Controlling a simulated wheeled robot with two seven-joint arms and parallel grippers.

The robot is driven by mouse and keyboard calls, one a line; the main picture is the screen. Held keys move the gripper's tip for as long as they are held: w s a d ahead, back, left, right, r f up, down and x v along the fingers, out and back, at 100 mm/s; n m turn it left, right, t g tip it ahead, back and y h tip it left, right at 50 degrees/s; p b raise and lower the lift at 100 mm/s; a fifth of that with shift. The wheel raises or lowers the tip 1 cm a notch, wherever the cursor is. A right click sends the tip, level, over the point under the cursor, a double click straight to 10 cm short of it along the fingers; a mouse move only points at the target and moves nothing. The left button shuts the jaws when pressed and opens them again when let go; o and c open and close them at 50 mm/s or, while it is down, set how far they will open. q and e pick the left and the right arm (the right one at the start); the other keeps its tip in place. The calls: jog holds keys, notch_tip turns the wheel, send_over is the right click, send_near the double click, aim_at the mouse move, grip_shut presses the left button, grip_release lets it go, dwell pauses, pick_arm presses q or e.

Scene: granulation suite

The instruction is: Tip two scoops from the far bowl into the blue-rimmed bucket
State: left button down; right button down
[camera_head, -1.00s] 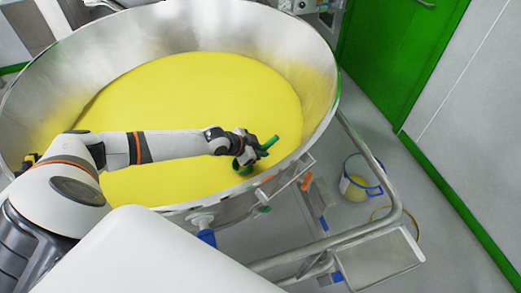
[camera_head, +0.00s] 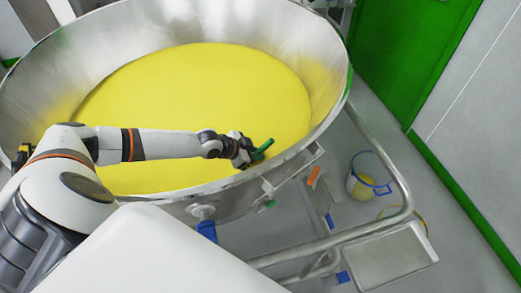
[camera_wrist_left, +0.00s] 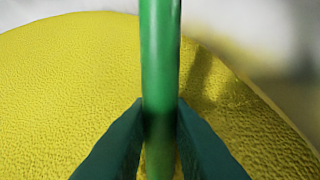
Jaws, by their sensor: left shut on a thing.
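A large steel bowl (camera_head: 50,82) holds a wide bed of yellow material (camera_head: 200,90). My left gripper (camera_head: 250,152) is over the near right part of the bowl, shut on a green scoop (camera_head: 263,147). In the left wrist view the scoop's green handle (camera_wrist_left: 160,60) stands between the two dark fingers, with yellow material behind it. The scoop's cup is hidden, so I cannot tell what it holds. The blue-rimmed bucket (camera_head: 364,188) stands on the floor to the right of the bowl, with yellow material inside. My right gripper is not in view.
A steel rail (camera_head: 398,180) curves between the bowl and the open floor, passing near the bucket. A flat steel tray (camera_head: 390,258) sits at the lower right. A second yellow-rimmed container (camera_head: 416,218) is partly hidden behind the rail. A green door (camera_head: 405,50) stands at the back.

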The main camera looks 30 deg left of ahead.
pick_arm(q)
jog(key=shift+s+a, duration=0.85)
jog(key=shift+s, duration=0.1)
jog(key=w+d+r+g+y+p, duration=0.1)
jog(key=r+p, duration=1.2)
jog(key=r, duration=0.4)
jog(key=w+d+r+g+y+p, duration=0.1)
jog(key=w+d+r+p, duration=0.1)
jog(key=r+p, duration=1.1)
jog(key=shift+w+r+m+g+p, duration=0.15)
jog(key=shift+r+m+g+p, duration=0.2)
jog(key=shift+r, duration=1.65)
jog(key=shift+d, duration=0.1)
